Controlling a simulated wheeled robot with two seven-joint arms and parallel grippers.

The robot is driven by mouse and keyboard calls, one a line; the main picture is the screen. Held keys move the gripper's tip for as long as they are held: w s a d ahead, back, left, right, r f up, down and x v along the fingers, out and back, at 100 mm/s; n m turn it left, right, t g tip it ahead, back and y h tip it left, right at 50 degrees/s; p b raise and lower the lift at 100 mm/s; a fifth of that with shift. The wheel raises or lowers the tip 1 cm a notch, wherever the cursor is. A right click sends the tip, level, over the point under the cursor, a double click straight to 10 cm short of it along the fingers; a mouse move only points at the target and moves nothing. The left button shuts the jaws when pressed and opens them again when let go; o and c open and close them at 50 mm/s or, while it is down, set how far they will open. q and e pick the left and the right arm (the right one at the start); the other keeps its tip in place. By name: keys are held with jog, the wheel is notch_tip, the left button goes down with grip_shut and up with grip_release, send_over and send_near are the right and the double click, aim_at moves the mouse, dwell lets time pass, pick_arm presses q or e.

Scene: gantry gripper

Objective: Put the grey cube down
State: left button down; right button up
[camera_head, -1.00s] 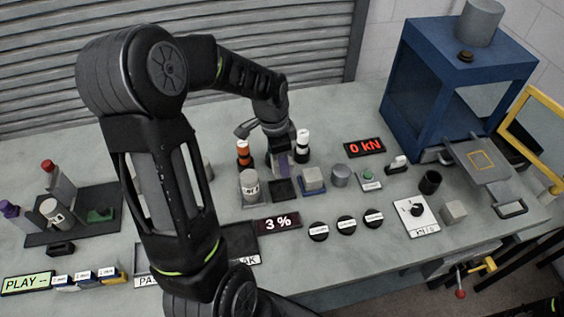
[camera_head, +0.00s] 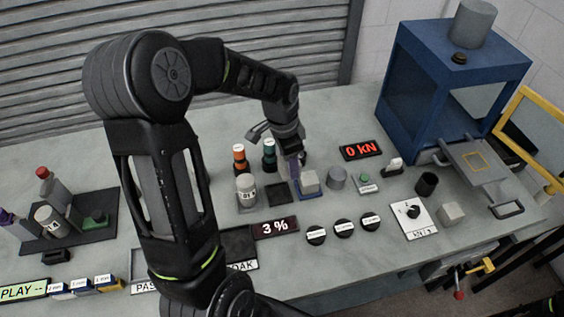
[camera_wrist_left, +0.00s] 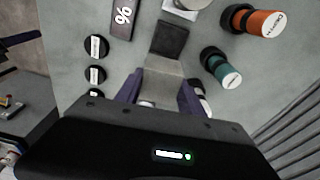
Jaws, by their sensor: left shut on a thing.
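My left gripper (camera_head: 296,181) points down over the bench, just left of a grey block on a blue base (camera_head: 309,182). Its purple near finger shows in the head view. In the left wrist view the two fingers (camera_wrist_left: 160,88) are shut on the grey cube (camera_wrist_left: 163,72), whose grey face lies between them. The cube is mostly hidden behind the finger in the head view, and I cannot tell whether it touches the bench. A dark square pad (camera_head: 278,194) lies just left of the gripper, and it also shows in the left wrist view (camera_wrist_left: 172,38).
An orange bottle (camera_head: 239,158) and a teal bottle (camera_head: 269,155) stand behind the pad. Black knobs (camera_head: 343,228) are in front.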

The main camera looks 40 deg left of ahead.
pick_arm(q)
jog(key=w+d+r+n+b, duration=0.2)
jog(key=w+d+n, duration=0.4)
jog(key=d, duration=0.8)
jog(key=shift+w+r+y, duration=0.15)
jog(key=shift+w+y, duration=0.25)
jog(key=shift+w, duration=0.6)
